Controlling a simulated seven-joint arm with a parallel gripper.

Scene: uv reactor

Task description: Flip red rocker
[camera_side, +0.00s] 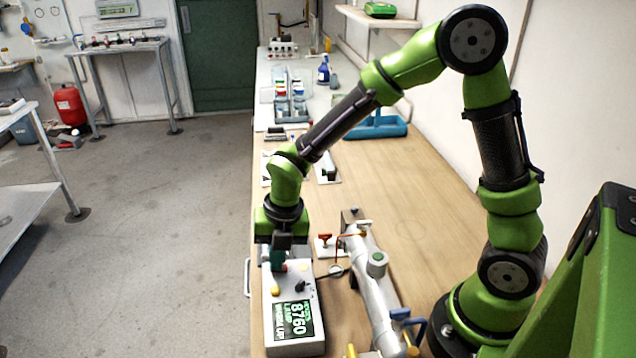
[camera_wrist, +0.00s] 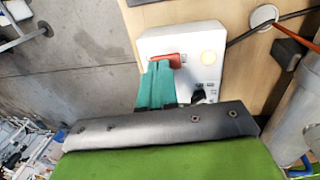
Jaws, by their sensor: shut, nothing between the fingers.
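The red rocker (camera_wrist: 166,58) sits on the face of a white control box (camera_wrist: 182,40) in the wrist view. My gripper (camera_wrist: 160,67) has its teal fingers together, with the tips at the rocker's lower edge and covering part of it. I cannot tell whether they touch it or which way the rocker is tipped. In the side view the control box (camera_side: 308,345) lies at the front of the bench, and my gripper (camera_side: 278,267) points down at its far end.
The box also bears a pale yellow round button (camera_wrist: 208,57), a black knob (camera_wrist: 198,93) and a lit display (camera_side: 295,320) reading 8760. A metal reactor tube (camera_side: 376,285) with valves lies close to its right. The bench (camera_side: 395,190) has free room behind the tube.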

